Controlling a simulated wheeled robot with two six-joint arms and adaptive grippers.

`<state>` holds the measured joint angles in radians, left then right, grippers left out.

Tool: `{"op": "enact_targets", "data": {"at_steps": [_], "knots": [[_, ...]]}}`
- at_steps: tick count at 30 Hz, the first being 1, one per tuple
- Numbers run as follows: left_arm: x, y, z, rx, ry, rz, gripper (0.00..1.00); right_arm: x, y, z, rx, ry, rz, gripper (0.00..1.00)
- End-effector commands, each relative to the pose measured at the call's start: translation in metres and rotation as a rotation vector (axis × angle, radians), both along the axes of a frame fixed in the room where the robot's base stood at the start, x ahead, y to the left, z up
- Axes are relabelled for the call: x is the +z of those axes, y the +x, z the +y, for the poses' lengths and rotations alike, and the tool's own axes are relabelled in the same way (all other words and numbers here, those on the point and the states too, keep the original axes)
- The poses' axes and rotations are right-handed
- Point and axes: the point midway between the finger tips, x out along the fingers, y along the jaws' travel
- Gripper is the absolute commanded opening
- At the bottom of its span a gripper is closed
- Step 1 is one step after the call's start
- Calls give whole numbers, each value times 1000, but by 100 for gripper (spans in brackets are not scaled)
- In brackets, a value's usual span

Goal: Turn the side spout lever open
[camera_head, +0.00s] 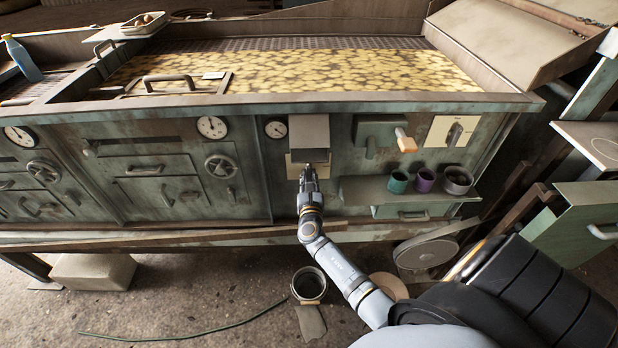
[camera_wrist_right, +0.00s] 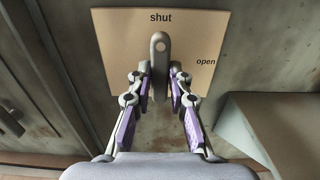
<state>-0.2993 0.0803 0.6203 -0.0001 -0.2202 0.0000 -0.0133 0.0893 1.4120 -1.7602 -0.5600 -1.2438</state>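The side spout lever (camera_wrist_right: 160,48) is a grey handle with a rounded end on a tan plate (camera_wrist_right: 115,30). It points straight up at the word "shut"; the word "open" is at its right. In the head view the plate (camera_head: 292,168) shows under a grey box on the machine's front. My right gripper (camera_wrist_right: 160,78) is at the plate, one fingertip on each side of the lever. The fingertips are very close to it; whether they press on it cannot be told. In the head view my right gripper (camera_head: 309,172) hides the lever. My left gripper is not in view.
The grey box (camera_head: 309,131) juts out just above the plate. At the right is a shelf (camera_head: 360,190) with several cups. A second knob plate (camera_head: 438,131) is farther right. A dark pot (camera_head: 309,285) stands on the floor below my right arm.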

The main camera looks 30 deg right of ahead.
Motion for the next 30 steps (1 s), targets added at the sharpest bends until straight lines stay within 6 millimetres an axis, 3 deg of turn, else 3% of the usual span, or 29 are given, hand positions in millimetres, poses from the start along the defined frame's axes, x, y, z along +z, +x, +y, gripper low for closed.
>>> {"op": "enact_targets", "data": {"at_steps": [14, 30], "knots": [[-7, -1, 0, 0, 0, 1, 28, -2, 0, 0, 1, 44, -27, 0], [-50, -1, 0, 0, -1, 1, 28, -5, 0, 0, 1, 419, -257, 0]]}}
